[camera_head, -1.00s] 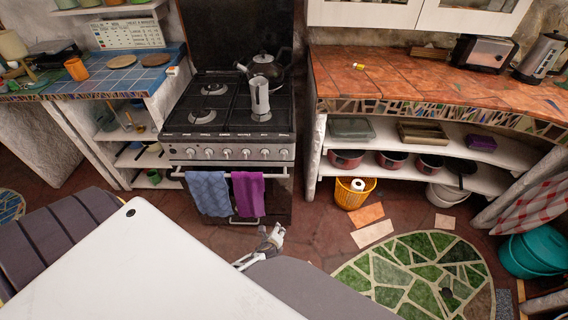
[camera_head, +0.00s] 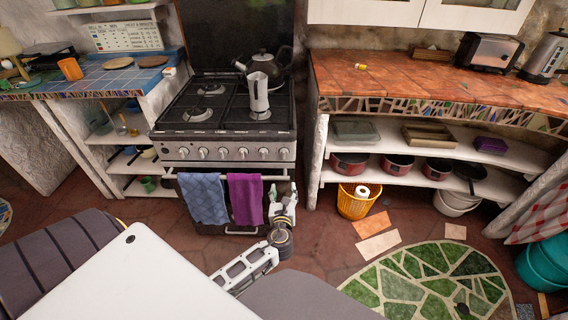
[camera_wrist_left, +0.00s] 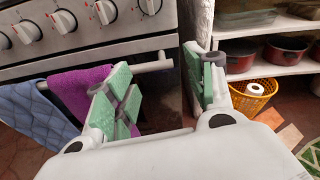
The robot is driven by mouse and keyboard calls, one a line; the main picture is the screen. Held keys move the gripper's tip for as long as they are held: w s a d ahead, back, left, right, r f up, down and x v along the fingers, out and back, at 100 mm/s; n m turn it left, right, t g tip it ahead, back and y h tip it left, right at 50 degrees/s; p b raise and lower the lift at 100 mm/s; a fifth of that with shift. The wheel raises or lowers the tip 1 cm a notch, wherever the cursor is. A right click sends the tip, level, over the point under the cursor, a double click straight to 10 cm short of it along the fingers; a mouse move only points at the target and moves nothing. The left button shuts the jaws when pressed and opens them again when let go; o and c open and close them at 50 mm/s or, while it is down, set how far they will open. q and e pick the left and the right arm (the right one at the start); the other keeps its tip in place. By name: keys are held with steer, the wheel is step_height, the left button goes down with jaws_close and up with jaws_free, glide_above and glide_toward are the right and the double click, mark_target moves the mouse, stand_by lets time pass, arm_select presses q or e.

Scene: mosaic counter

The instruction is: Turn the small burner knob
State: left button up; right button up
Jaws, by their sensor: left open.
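The stove (camera_head: 225,145) has a row of several white knobs (camera_head: 243,153) along its front panel; I cannot tell which one is the small burner knob. Knobs (camera_wrist_left: 104,11) also show at the top left in the left wrist view. My left gripper (camera_head: 282,190) is below the right end of the knob row, near the right end of the oven rail. In the left wrist view, my left gripper (camera_wrist_left: 162,75) has its green-padded fingers spread with nothing between them. It is apart from the knobs. My right gripper is not in view.
A blue towel (camera_head: 203,198) and a purple towel (camera_head: 245,198) hang on the oven rail (camera_wrist_left: 105,72). A moka pot (camera_head: 258,95) and a kettle (camera_head: 263,67) stand on the stove. An orange basket (camera_head: 357,205) is right of the oven.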

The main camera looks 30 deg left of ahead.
mark_target(284, 156)
arm_select(q)
steer(key=shift+m+t+y, duration=0.6)
steer(key=shift+m+y, duration=0.1)
steer(key=shift+y, duration=0.1)
step_height(284, 156, up, 5)
steer(key=shift+r+b, duration=0.1)
steer(key=shift+b, duration=0.75)
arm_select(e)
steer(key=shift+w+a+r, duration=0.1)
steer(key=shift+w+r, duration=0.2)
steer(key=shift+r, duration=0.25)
arm_select(q)
steer(key=shift+w+a, duration=0.1)
steer(key=shift+b+x, duration=0.8)
steer(key=shift+x, duration=6.05)
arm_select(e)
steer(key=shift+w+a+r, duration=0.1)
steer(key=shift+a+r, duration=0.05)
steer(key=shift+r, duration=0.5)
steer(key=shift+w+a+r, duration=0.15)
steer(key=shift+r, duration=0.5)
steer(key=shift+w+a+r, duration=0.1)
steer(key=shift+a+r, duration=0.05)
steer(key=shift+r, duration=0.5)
arm_select(q)
steer(key=shift+c, duration=0.3)
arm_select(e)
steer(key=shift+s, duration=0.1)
